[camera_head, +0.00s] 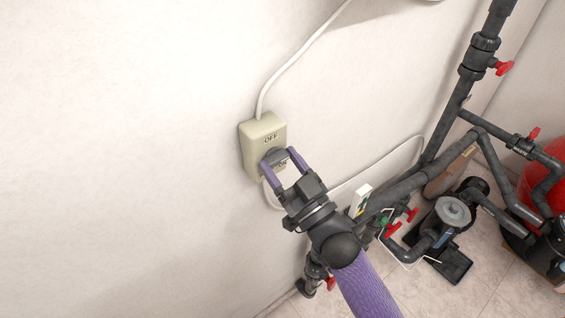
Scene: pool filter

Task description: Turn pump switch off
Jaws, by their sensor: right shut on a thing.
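The pump switch (252,137) is a cream box fixed to the white wall, with the word OFF near its top. A grey rotary knob (274,157) sits on its lower front. My right gripper (279,161) has its purple fingers on both sides of the knob and is shut on it. The fingers and knob partly hide the lower lettering, and I cannot tell the knob's exact setting. My left gripper is not in view.
White cables (300,58) run from the box up the wall and from below it to the right. Dark pipes (452,125) with red valve handles (503,68) stand at the right. A pump (452,212) sits on the tiled floor. The wall left of the box is bare.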

